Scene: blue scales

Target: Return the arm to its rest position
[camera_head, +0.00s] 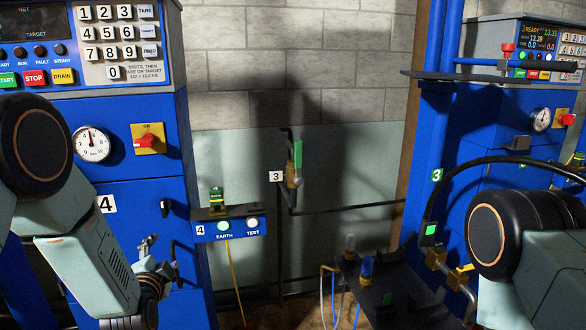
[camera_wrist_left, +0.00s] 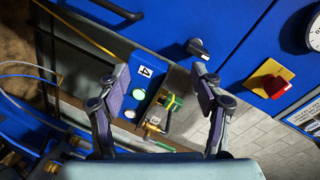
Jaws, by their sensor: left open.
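My left arm comes in from the left in the head view, bent at the elbow, with its forearm pointing down. My left gripper (camera_head: 158,262) is in front of the blue cabinet marked 4 (camera_head: 110,250). In the left wrist view my left gripper (camera_wrist_left: 160,72) has its two fingers wide apart with nothing between their tips. Beyond the fingers is the small blue earth and test box (camera_head: 228,230), which also shows in the left wrist view (camera_wrist_left: 130,100). A green and brass clamp (camera_wrist_left: 160,108) sits at this box. My right arm shows at the right edge; its gripper is out of view.
The cabinet has a red rotary switch (camera_head: 148,140), a black handle (camera_head: 168,208) and a gauge (camera_head: 92,144). A green-handled valve (camera_head: 297,160) is on the back wall. A dark bench (camera_head: 395,285) with fittings stands at lower right. A yellow cable (camera_head: 235,275) hangs below the box.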

